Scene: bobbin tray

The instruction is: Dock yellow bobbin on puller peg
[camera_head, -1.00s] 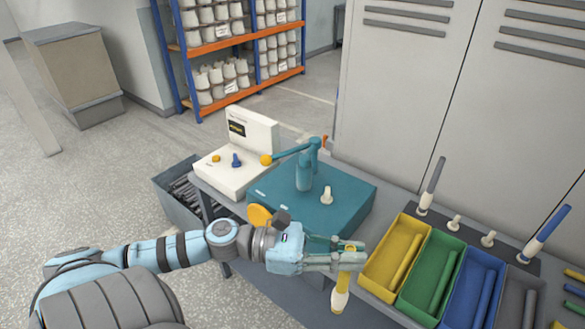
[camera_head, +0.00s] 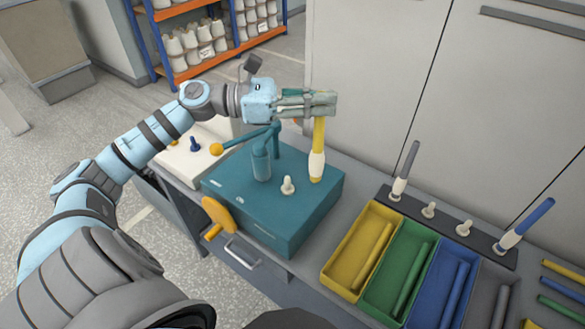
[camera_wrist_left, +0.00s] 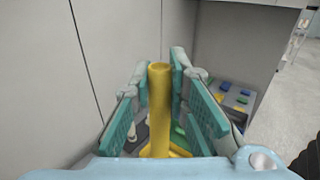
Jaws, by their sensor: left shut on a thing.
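The yellow bobbin (camera_head: 319,136) has a yellow tube above and a cream-white lower section. My left gripper (camera_head: 320,104) is shut on its top end and holds it upright. In the left wrist view the yellow tube (camera_wrist_left: 159,108) stands between the two teal finger pads. The puller is a teal box (camera_head: 300,222) with a teal arm ending in a yellow ball. Its short cream peg (camera_head: 288,185) stands bare on the top, left of the bobbin's lower end. I cannot tell the bobbin's height above the box. My right gripper is not in view.
A dark peg rack (camera_head: 446,234) holds a grey-topped and a blue-topped bobbin, with two bare pegs between. Yellow (camera_head: 335,270), green and blue trays with rods sit in front. A white control panel (camera_head: 183,165) stands left. Tall grey lockers (camera_head: 375,80) are close behind.

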